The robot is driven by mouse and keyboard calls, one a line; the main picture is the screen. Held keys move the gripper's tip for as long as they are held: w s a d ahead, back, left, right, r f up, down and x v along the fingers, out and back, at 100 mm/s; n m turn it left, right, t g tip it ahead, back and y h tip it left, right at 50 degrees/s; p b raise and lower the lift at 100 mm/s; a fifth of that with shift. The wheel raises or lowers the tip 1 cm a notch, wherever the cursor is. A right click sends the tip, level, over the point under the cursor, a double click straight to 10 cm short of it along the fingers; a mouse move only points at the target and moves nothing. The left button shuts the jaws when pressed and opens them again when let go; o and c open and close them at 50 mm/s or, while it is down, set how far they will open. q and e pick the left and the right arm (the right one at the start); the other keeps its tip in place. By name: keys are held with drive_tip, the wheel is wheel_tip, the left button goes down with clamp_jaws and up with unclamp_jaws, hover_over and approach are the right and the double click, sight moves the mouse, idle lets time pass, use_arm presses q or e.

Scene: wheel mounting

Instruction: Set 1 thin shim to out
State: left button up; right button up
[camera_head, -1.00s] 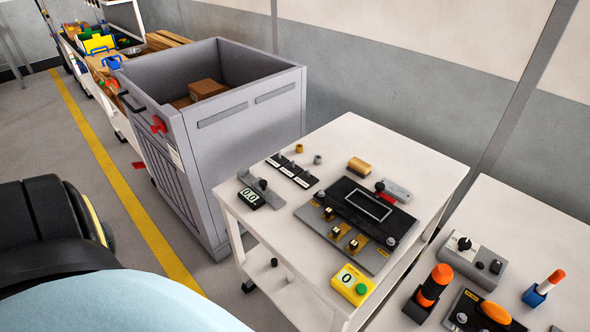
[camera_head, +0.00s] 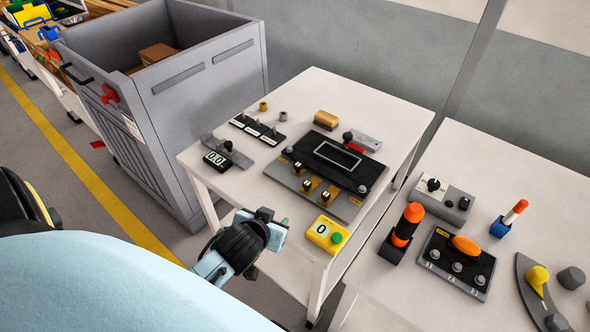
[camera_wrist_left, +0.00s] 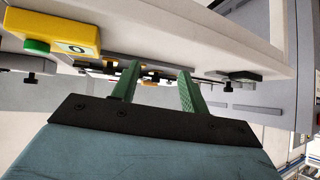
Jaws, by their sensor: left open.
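The white table (camera_head: 385,95) carries a row of small lever switches on black plates with white labels (camera_head: 257,130). Beside them is a dark panel with a screen (camera_head: 336,158) and amber-based pieces with black knobs (camera_head: 307,184) along its front. I cannot read which part is the thin shim. A yellow box with a 0 and a green button (camera_head: 325,235) sits at the front corner; it also shows in the left wrist view (camera_wrist_left: 62,35). My left gripper (camera_head: 272,228) is open, empty, just off the table's front edge. Its green fingers (camera_wrist_left: 158,76) show apart. My right gripper is not visible.
A grey bin (camera_head: 205,75) with brown boxes stands left of the table. A gauge reading 0.0 (camera_head: 217,159) lies near the table's left edge. A second white table (camera_head: 470,150) at right holds an orange-topped post (camera_head: 405,230) and a control box (camera_head: 441,199).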

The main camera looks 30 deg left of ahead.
use_arm(q)
wheel_tip(320, 180, up, 3)
drive_tip(key=w+a+t, duration=0.1)
drive_tip(key=w+t, duration=0.1)
drive_tip(key=t+b, duration=0.2)
approach(298, 165)
drive_tip(key=shift+n, duration=0.4)
drive_tip(key=x, duration=0.6)
drive_tip(key=shift+w+f, duration=0.15)
drive_tip(key=shift+w, duration=0.05)
drive_tip(key=shift+w+f, duration=0.1)
drive_tip(key=shift+w, duration=0.2)
drive_tip(key=shift+w+a, duration=0.1)
drive_tip(key=shift+w, duration=0.1)
clamp_jaws()
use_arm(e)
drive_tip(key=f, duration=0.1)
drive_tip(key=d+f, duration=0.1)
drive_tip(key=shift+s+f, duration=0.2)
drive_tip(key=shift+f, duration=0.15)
